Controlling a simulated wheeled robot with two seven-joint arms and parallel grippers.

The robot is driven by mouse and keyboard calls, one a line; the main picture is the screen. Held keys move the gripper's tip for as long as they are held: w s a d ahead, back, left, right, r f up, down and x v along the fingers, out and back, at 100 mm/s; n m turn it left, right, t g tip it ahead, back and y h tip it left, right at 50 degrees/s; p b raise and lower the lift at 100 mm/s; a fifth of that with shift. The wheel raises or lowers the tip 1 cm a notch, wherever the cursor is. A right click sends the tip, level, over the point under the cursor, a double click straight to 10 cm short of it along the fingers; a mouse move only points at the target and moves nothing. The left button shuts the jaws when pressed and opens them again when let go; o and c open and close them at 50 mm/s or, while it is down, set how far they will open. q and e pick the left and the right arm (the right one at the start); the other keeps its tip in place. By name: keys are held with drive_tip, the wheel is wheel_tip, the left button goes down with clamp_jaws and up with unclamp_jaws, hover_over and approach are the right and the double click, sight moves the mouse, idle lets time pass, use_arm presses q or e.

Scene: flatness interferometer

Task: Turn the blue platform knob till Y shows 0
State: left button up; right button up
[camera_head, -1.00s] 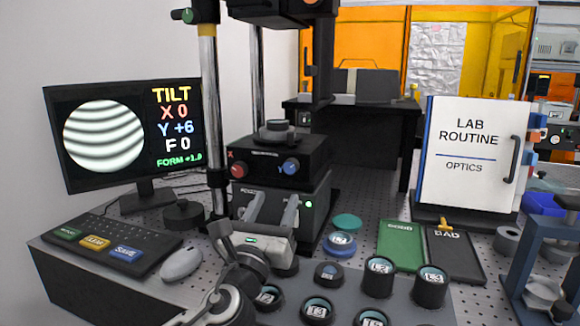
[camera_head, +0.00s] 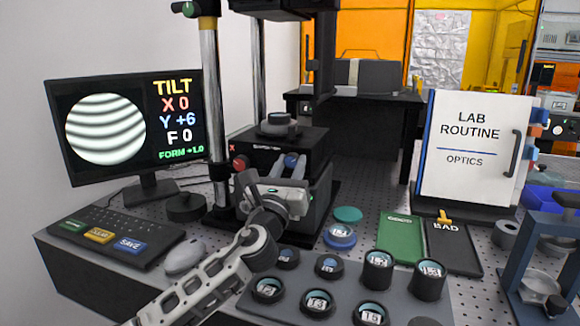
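The monitor (camera_head: 122,130) at the left shows TILT, X 0, Y +6 and F 0 beside a striped fringe disc. The blue platform knob (camera_head: 291,160) is on the front of the black platform (camera_head: 266,150), with the red knob (camera_head: 240,163) to its left. My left gripper (camera_head: 289,166) reaches in from below with its fingertips on either side of the blue knob. Little gap shows between fingers and knob, and I cannot tell whether they press on it. The gripper hides the front of the base below. My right gripper is out of view.
A keyboard (camera_head: 100,236) and a mouse (camera_head: 184,259) lie at the left. Several round lens holders stand in the grey tray (camera_head: 408,303) in front. A green pad (camera_head: 399,250), a dark BAD pad (camera_head: 455,255) and the lab routine binder (camera_head: 470,150) are at the right.

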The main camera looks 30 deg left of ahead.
use_arm(q)
drive_tip(key=shift+c, duration=1.2)
drive_tip(key=shift+n, duration=0.3)
